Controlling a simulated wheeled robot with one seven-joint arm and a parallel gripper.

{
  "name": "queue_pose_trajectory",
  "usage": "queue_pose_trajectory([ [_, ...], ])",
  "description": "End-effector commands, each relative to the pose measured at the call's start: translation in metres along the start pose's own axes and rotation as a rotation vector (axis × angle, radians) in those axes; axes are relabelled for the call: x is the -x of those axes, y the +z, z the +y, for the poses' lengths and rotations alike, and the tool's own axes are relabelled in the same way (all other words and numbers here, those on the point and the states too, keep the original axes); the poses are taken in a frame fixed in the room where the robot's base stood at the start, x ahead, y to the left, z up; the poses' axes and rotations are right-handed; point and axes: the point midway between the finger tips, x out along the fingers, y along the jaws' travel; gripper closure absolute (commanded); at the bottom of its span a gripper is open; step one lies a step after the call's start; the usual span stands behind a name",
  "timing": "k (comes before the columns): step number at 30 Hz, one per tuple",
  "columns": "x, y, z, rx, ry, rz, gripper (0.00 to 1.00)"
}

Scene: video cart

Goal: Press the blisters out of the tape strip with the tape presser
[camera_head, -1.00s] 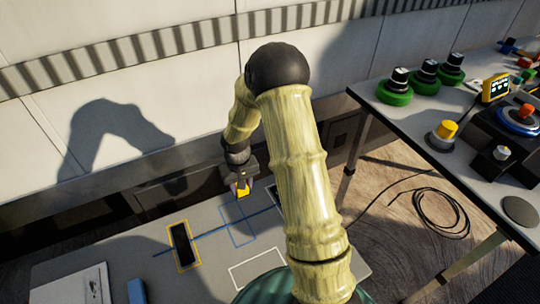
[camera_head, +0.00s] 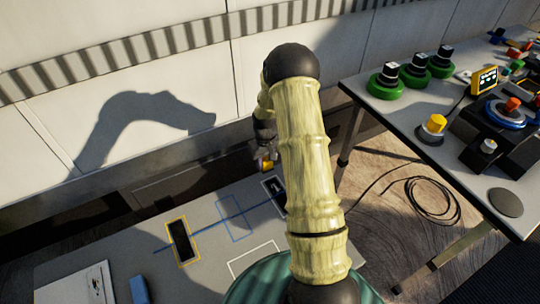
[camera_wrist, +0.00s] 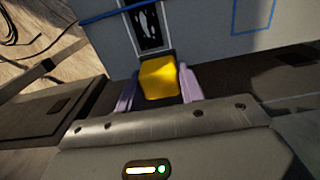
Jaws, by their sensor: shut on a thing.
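My gripper (camera_head: 265,164) is shut on a yellow block (camera_wrist: 158,78), which sits between its two pale purple fingers in the wrist view; it may be the tape presser. In the head view, the gripper appears near the far right part of the grey cart top (camera_head: 120,240), partly hidden by my arm. A blue strip (camera_head: 205,228) runs across the top, likely the tape strip. Blisters are too small to tell. A black panel with white marks in a white outline (camera_wrist: 150,22) appears just beyond the block in the wrist view.
A black panel in a yellow outline (camera_head: 182,241) lies on the cart top, with a blue block (camera_head: 138,290) and a white flat panel (camera_head: 75,287) at front left. A side table (camera_head: 455,165) with green-based knobs stands right. A black cable (camera_head: 432,200) lies on the floor.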

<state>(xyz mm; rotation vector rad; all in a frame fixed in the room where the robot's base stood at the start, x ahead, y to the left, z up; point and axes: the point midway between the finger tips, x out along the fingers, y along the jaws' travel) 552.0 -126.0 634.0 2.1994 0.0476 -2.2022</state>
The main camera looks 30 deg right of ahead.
Motion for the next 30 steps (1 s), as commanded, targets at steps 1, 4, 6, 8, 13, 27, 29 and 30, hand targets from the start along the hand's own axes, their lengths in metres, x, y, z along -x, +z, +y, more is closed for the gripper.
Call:
queue_pose_trajectory([
  [1,0.001,-0.001,0.01,0.003,0.0,0.0,0.8],
  [4,-0.001,-0.002,0.016,0.01,0.0,0.001,0.8],
  [6,-0.002,-0.002,0.016,0.011,0.0,0.001,0.8],
  [8,-0.002,-0.002,0.016,0.011,0.0,0.001,0.8],
  [13,-0.003,-0.002,0.016,0.011,0.0,0.001,0.8],
  [27,-0.04,-0.001,0.016,0.009,0.0,0.0,0.8],
  [29,-0.045,-0.001,0.016,0.009,0.0,0.0,0.8],
  [30,-0.049,-0.001,0.017,0.009,0.0,0.0,0.8],
])
